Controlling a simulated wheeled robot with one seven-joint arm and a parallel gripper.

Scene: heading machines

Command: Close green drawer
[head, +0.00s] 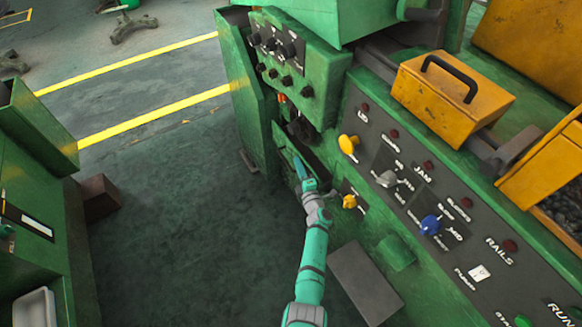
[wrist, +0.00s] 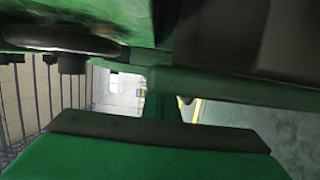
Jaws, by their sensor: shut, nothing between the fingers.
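The green drawer (head: 285,148) is on the side of the green machine, below its knob panel. It appears to stand partly out, with a dark gap between its front and the machine body. My gripper (head: 301,164) is at the drawer's near end, close to its edge. I cannot tell whether it touches the drawer. The fingers look together and hold nothing. In the wrist view, green metal and a dark-edged green block fill most of the picture close up, and I cannot tell for sure which part is the drawer.
A control panel (head: 424,200) with coloured knobs runs along the machine to the right of my arm. A grey box (head: 364,282) stands low at the machine's foot. Another green machine (head: 38,240) is at the left. The dark floor (head: 185,215) between them is clear.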

